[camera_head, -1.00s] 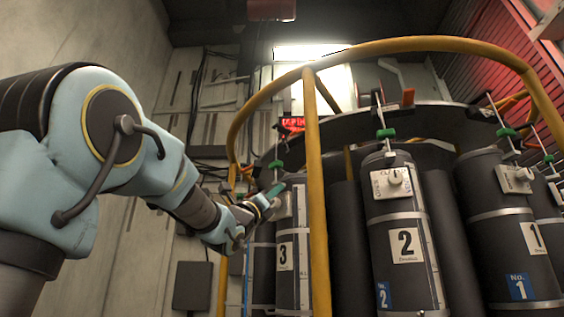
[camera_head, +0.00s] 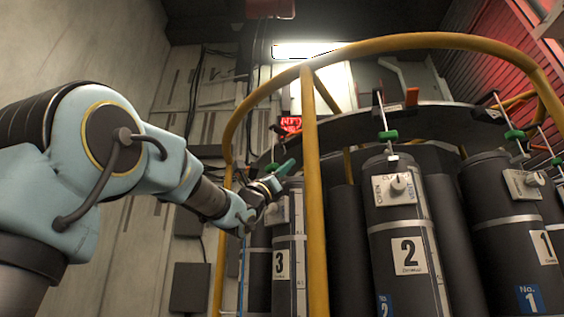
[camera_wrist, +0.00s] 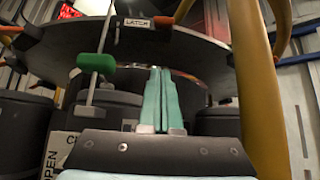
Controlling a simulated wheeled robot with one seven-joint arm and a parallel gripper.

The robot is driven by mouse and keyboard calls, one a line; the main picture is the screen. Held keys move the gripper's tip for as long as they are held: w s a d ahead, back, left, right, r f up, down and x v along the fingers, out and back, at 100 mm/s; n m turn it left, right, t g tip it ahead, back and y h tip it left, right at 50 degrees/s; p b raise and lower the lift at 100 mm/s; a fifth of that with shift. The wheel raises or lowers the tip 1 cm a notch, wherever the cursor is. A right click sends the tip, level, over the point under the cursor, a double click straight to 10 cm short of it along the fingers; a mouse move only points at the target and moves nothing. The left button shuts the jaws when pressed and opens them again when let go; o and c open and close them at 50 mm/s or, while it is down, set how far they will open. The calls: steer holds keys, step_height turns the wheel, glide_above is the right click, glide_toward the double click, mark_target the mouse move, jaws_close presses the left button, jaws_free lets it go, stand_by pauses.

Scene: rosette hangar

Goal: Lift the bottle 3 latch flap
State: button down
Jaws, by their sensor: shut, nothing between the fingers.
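Bottle 3 (camera_head: 283,262) is a dark cylinder with a "3" label, partly behind a yellow post in the head view. My gripper (camera_head: 288,165) is beside its top, fingers pointing up and right. In the wrist view my gripper's teal fingers (camera_wrist: 158,72) are shut together and empty. A plate marked LATCH (camera_wrist: 134,22) with an orange-red flap (camera_wrist: 164,20) sits on the dark ring's upper edge, beyond and slightly left of the fingertips, apart from them. A green handle (camera_wrist: 97,62) on a thin rod stands left of the fingers. Bottle 3's flap is not clear in the head view.
A yellow rail (camera_head: 314,190) rises right of my gripper; it also stands close on the right in the wrist view (camera_wrist: 258,85). The dark ring (camera_wrist: 205,58) spans behind the fingers. Bottle 2 (camera_head: 405,225) and bottle 1 (camera_head: 510,225) stand to the right.

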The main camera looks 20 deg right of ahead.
mark_target(295, 134)
step_height(295, 134, up, 7)
steer(key=d+p, duration=0.1)
steer(key=p, duration=0.4)
steer(key=shift+w+d+r+p, duration=0.15)
steer(key=shift+w+p, duration=0.1)
steer(key=shift+p, duration=0.05)
steer(key=shift+s+a+r+y, duration=0.1)
steer(key=shift+a+r+y, duration=0.1)
steer(key=shift+y, duration=0.1)
